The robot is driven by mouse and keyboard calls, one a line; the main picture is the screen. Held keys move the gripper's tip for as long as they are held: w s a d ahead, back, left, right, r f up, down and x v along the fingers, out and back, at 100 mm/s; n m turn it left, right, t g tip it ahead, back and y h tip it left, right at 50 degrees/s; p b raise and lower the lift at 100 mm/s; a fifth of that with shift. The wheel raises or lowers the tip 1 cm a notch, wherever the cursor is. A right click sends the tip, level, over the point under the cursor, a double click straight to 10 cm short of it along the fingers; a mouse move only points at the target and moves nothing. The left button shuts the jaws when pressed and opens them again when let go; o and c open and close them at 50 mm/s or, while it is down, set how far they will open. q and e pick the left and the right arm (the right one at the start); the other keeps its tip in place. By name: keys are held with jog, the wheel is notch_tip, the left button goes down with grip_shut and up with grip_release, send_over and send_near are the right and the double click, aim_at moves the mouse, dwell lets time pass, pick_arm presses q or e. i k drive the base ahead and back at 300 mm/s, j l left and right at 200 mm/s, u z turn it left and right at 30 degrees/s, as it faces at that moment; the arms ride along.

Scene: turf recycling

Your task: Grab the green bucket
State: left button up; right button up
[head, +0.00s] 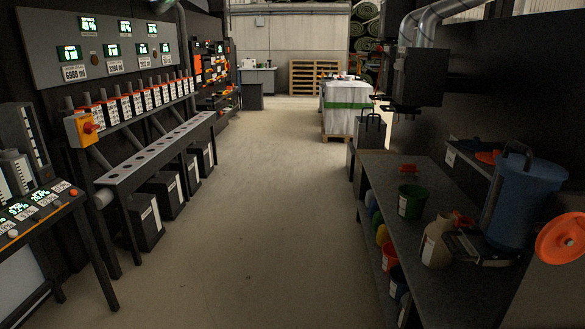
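A green bucket (411,202) with a white label stands upright on the dark workbench (378,176) at the right. It is on the bench top near its left edge. Neither of my grippers shows in the head view, so nothing is seen touching the bucket.
Coloured buckets sit on the shelf below. A control panel and rack (155,160) line the left. The aisle floor (240,210) is clear; a white covered pallet (345,108) stands far back.

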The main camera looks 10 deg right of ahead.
aim_at(412, 199)
jog(key=i+z, duration=0.1)
jog(key=i, duration=0.6)
jog(key=i+j+z, duration=0.1)
jog(key=i, duration=0.55)
jog(key=i+j+z, duration=0.1)
jog(key=i, duration=0.6)
